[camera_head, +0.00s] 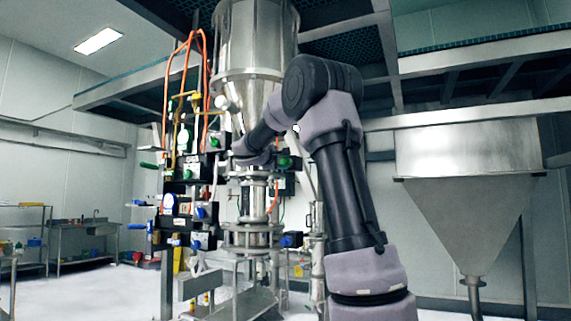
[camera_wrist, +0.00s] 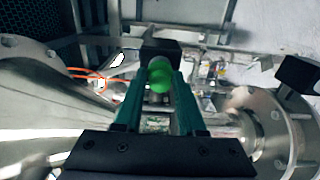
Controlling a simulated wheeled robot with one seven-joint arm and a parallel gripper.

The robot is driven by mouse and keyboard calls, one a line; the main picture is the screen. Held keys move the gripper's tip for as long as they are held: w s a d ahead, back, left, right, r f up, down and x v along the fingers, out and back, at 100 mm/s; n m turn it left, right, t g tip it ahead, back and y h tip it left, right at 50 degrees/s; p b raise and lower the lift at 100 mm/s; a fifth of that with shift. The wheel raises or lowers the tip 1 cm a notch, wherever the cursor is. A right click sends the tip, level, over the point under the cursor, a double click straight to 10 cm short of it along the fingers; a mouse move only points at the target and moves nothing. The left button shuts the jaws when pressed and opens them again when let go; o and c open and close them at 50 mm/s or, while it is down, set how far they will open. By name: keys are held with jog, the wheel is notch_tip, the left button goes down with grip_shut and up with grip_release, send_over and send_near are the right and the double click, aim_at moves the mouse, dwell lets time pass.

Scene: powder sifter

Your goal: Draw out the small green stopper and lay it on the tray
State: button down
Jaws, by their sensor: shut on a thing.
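The small green stopper (camera_wrist: 159,80) shows as a round green knob between my fingertips in the wrist view. My gripper (camera_wrist: 161,76) is shut on it, with one teal finger on each side. A dark block with a pale round part (camera_wrist: 160,55) lies just beyond the stopper. I cannot tell whether the stopper sits in it or is clear of it. In the head view my arm reaches to the valve cluster on the sifter column, and a small green spot (camera_head: 214,142) shows near its end. I cannot make out the tray for certain.
The steel sifter vessel (camera_head: 252,40) stands above the column. Orange hoses (camera_head: 185,75) and several valve boxes crowd its left side. A steel hopper (camera_head: 465,190) stands at the right. A steel table (camera_head: 85,228) stands at the far left, with open floor before it.

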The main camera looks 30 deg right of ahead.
aim_at(283, 161)
jog(key=shift+a, duration=0.1)
jog(key=shift+v, duration=2.9)
jog(key=w+a+f, duration=0.2)
jog(key=a+f, duration=0.1)
jog(key=f, duration=0.7)
jog(key=w+a+f, duration=0.1)
jog(key=a+f, duration=0.2)
jog(key=f, duration=0.7)
jog(key=w+a+f, duration=0.2)
jog(key=f, duration=0.7)
jog(key=s+a+f, duration=0.1)
jog(key=s+f, duration=0.2)
jog(key=f, duration=0.6)
jog(key=s+a+f, duration=0.1)
jog(key=s+f, duration=0.3)
jog(key=f, duration=0.5)
jog(key=s+a+f, duration=0.1)
jog(key=s+f, duration=0.2)
jog(key=f, duration=0.6)
jog(key=shift+s+a+f, duration=0.15)
jog(key=shift+s+f, duration=0.1)
